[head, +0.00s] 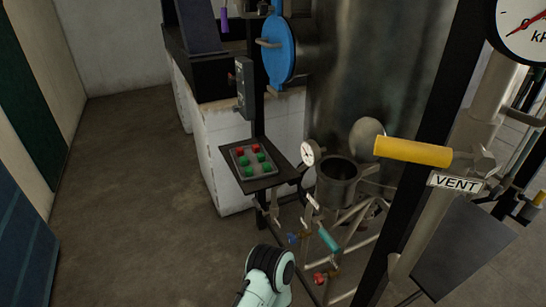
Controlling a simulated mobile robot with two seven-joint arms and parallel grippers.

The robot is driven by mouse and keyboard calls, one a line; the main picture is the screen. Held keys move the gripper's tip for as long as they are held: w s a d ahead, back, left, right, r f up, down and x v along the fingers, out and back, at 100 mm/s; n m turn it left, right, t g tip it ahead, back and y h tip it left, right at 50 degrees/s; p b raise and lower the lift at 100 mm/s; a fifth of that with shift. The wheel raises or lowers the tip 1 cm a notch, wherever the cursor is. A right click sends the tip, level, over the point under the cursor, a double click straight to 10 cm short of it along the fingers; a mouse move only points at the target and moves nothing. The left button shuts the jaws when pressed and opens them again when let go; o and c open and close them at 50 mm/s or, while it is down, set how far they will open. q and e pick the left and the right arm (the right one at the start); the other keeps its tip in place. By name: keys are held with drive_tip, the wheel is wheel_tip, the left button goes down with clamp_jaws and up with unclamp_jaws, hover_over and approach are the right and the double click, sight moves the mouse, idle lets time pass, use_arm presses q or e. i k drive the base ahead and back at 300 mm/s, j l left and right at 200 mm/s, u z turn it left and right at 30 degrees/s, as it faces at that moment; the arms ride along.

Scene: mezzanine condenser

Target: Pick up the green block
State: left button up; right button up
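One green block (248,171) is at the front left of the tray and another green block (266,168) is at the front right. Two more, a green block (243,160) and a green block (260,157), sit behind them. Part of my own arm, pale mint with a black joint, shows at the bottom, apart from and below the tray. No gripper fingers are in view.
Two red blocks, one red block (240,151) and another red block (256,148), share the tray's back row. Pipes with a yellow valve handle (412,152), a dark post, a gauge (309,153) and a metal pot (337,182) crowd the right. The floor at left is clear.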

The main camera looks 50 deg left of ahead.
sight(248, 171)
drive_tip(key=u, duration=1.85)
